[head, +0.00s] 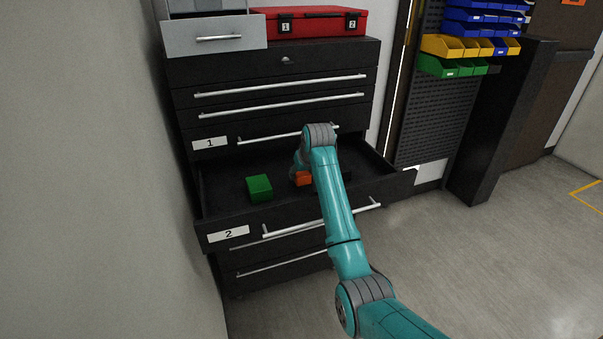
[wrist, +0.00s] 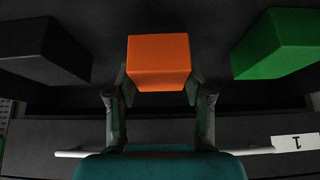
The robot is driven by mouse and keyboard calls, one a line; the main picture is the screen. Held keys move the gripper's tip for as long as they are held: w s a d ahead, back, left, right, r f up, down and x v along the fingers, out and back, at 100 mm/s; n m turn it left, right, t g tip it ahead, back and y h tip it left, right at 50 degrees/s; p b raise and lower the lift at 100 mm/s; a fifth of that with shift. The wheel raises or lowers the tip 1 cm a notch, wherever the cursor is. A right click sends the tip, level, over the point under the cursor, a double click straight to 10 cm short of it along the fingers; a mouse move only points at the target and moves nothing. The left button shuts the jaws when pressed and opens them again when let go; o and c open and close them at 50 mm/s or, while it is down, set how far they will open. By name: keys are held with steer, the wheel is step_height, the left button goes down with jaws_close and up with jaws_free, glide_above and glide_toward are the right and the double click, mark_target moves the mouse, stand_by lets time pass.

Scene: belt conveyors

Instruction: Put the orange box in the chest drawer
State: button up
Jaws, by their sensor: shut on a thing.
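The orange box (head: 302,178) shows beside my arm, over the open drawer of the black chest. In the wrist view the orange box (wrist: 159,63) sits between the two fingers of my gripper (wrist: 158,90), which is shut on it. The open chest drawer (head: 215,229) carries a label 2 and is pulled well out. In the head view my gripper is hidden behind my arm. I cannot tell whether the orange box touches the drawer floor.
A green box (head: 260,188) lies in the drawer at the left, and a black box (wrist: 44,50) shows in the wrist view. The drawer labelled 1 (head: 209,143) is just above. A red case (head: 311,22) stands on the chest. Bare drawer floor lies around the boxes.

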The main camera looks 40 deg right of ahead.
steer(key=shift+f, duration=0.4)
steer(key=shift+s+f, duration=0.1)
steer(key=shift+f, duration=0.25)
steer(key=o, duration=1.2)
steer(key=shift+f, duration=0.15)
steer(key=shift+r, duration=0.55)
steer(key=v, duration=1.2)
steer(key=shift+r, duration=0.4)
